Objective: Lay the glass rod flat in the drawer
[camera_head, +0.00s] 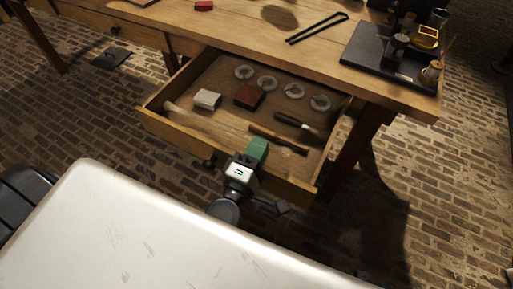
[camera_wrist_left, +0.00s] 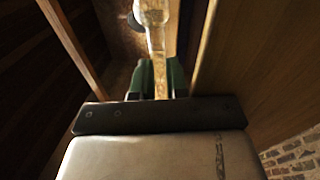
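The drawer (camera_head: 181,125) is pulled out under the wooden table. My left gripper (camera_head: 258,146), with green fingers, is low over the drawer's front part. In the left wrist view, the fingers (camera_wrist_left: 160,82) stand a little apart with a narrow tan or see-through strip between them. I cannot tell whether they touch it. A clear, glassy piece (camera_wrist_left: 155,14) extends beyond the fingertips and looks like part of the glass rod. In the head view a faint pale streak (camera_head: 178,109) lies near the drawer's front left; its outline is blurred. My right gripper is not in view.
The drawer holds several pale round discs (camera_head: 267,83), a white block (camera_head: 207,99), a red-brown block (camera_head: 249,96), a dark-handled tool (camera_head: 291,121) and a brown stick (camera_head: 264,132). Black tongs (camera_head: 318,28) and a dark tray (camera_head: 365,57) with bottles are on the table (camera_head: 225,28).

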